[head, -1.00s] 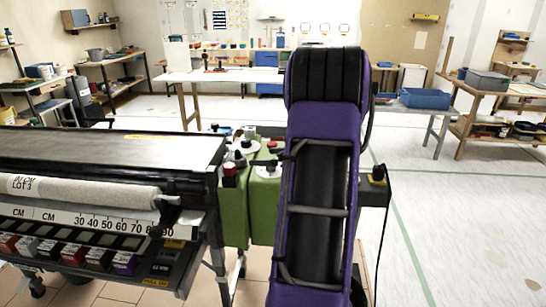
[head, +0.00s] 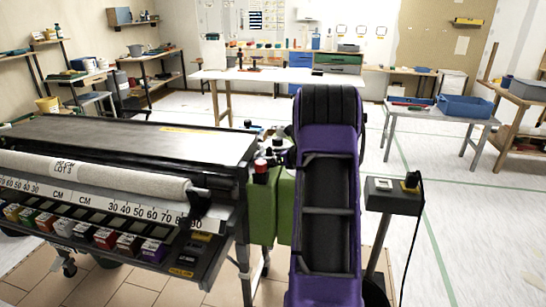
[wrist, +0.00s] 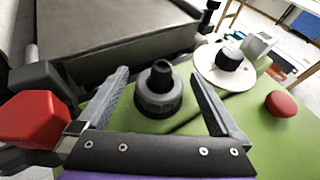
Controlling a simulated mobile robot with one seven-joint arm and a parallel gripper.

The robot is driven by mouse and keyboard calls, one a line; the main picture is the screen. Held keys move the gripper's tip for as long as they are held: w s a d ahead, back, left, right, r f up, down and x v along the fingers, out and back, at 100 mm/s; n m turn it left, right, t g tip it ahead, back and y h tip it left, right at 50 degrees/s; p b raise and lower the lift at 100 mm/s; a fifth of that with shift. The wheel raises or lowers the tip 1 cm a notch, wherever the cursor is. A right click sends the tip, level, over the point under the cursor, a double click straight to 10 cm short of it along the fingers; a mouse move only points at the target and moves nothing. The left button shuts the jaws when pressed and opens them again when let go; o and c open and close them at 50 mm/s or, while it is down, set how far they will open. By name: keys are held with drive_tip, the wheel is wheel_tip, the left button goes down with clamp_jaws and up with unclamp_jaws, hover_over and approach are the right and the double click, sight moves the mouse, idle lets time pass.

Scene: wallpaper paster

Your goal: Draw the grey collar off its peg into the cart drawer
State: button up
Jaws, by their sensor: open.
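The grey collar (wrist: 157,104) is a dark grey stepped ring around a black upright peg (wrist: 161,72) on the green housing, seen in the wrist view. My gripper (wrist: 157,74) is open, with one finger on each side of the collar and a gap visible on both sides. Nothing is held. In the head view my purple arm hides the collar and my gripper; part of the green housing (head: 261,212) shows left of the arm. I cannot identify the cart drawer for sure in either view.
A red knob (wrist: 34,120) is close beside the left finger. A white disc with a black knob (wrist: 228,61) and a red button (wrist: 281,104) are to the right. The pasting machine (head: 120,140) fills the left. A grey box on a post (head: 393,196) stands right of my arm.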

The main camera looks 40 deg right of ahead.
drive_tip(key=shift+c, duration=0.3)
clamp_jaws()
idle(0.5)
